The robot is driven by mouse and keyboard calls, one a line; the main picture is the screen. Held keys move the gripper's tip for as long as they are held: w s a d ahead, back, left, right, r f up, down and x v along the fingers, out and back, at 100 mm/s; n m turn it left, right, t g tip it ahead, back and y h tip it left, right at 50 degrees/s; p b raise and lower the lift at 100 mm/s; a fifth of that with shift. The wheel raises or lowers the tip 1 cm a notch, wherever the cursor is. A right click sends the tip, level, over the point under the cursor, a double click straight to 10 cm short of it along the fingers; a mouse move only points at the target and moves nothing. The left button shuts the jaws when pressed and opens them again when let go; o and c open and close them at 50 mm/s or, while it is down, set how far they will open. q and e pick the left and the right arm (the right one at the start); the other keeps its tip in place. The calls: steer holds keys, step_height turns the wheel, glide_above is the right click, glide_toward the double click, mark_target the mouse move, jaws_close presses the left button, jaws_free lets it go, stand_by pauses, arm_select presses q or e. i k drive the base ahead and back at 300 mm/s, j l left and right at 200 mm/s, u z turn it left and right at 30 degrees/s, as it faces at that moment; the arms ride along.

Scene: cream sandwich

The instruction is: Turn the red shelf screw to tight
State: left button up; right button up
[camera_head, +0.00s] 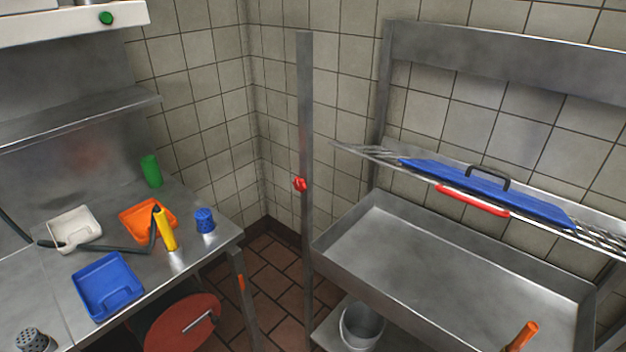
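The red shelf screw (300,184) is a small red knob on the upright metal post (305,120), at about half the post's visible height. It sits on the left part of the post, near the shelf's left end. From this view I cannot tell how tight it is. The wire shelf (365,152) runs from near the post to the right edge, with a red bar (472,201) along its front. Neither of my grippers shows in the head view, and nothing is touching the screw.
A blue lid (470,188) with a black handle lies on the shelf. A deep metal sink (440,270) stands below it, with a bucket (361,325) underneath. A red disc (182,322) is below. The floor gap before the post looks clear.

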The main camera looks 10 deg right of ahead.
mark_target(300, 185)
steer(key=z, duration=1.45)
steer(key=k+j, duration=0.1)
steer(key=j, duration=0.3)
steer(key=k+j+z, duration=0.1)
steer(key=j, duration=0.3)
steer(key=k+j, duration=0.1)
steer(key=j, duration=0.25)
steer(key=k+j+z, duration=0.1)
steer(key=j, duration=0.3)
steer(key=i+l, duration=0.1)
steer(key=i, duration=0.2)
